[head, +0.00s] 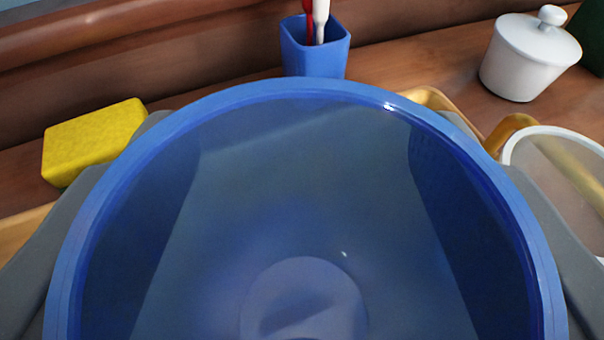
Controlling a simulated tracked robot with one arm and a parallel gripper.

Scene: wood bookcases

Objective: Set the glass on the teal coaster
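A blue see-through glass (305,200) fills most of the view, very close to the camera, with its round rim and base showing. The grey fingers of my gripper (305,130) lie along its left and right sides, and the glass sits between them. The fingertips are mostly hidden behind the glass. I do not see the teal coaster. The glass covers the middle of the surface beyond it, and nothing seen through it can be made out clearly.
A yellow sponge (92,142) lies at the left. A blue cup (314,52) holding a red and a white stick stands at the back. A white lidded pot (529,58) is at the back right. A pale-rimmed vessel with an amber handle (514,130) is at the right, near a yellow edge (430,97).

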